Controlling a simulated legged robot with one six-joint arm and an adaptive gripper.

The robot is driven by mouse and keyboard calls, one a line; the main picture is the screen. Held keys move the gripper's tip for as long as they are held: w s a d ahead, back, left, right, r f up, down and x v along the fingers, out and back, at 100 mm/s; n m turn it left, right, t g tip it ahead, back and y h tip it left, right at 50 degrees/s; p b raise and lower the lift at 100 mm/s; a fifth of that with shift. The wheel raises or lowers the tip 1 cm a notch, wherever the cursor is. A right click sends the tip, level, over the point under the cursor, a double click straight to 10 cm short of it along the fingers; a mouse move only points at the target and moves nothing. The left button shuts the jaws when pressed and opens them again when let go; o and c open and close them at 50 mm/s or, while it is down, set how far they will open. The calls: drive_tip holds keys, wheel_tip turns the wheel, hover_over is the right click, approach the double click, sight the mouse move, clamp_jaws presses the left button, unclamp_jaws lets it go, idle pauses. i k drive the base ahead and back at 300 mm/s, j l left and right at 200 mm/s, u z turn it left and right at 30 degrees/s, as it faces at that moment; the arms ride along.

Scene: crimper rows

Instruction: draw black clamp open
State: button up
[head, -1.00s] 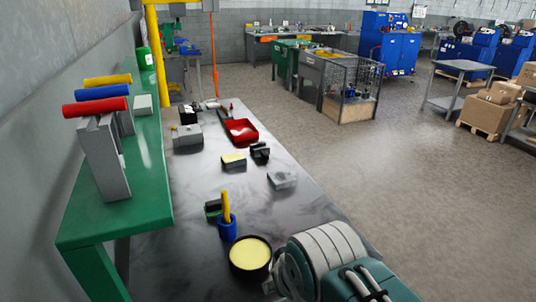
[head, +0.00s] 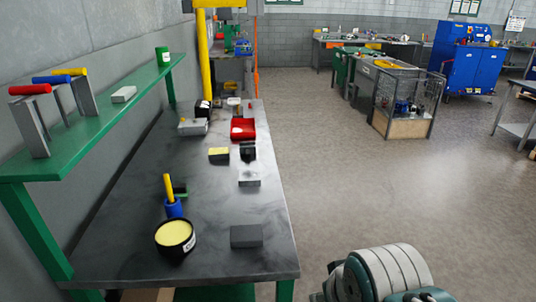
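A small black object (head: 248,151), which looks like the black clamp, sits on the dark workbench (head: 220,262), right of a yellow-topped black block (head: 219,155) and in front of a red bin (head: 243,129). Whether its jaws are open or closed is too small to tell. Part of my arm shows at the bottom right, beside the bench's near right corner. My gripper itself is not in view.
A light grey block (head: 249,178), a dark grey block (head: 246,237), a tin with yellow contents (head: 175,236) and a blue cup (head: 174,208) with a yellow handle stand on the bench. A green shelf (head: 95,128) runs along the left wall.

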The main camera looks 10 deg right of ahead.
sight(248, 150)
drive_tip(key=i+l, duration=0.1)
drive_tip(key=l, duration=0.45)
drive_tip(key=i+l+u, duration=0.15)
drive_tip(key=l, duration=0.35)
drive_tip(key=i+l, duration=0.1)
drive_tip(key=l, duration=0.45)
drive_tip(key=l+u, duration=0.1)
drive_tip(key=l, duration=0.4)
drive_tip(key=i+l+u, duration=0.15)
drive_tip(key=i+l, duration=0.3)
drive_tip(key=i, duration=0.2)
drive_tip(key=i+l+u, duration=0.1)
drive_tip(key=i+l, duration=0.45)
drive_tip(key=i+j, duration=0.25)
drive_tip(key=i, duration=0.15)
drive_tip(key=i+j+u, duration=0.1)
drive_tip(key=i+j, duration=0.35)
drive_tip(key=i, duration=0.3)
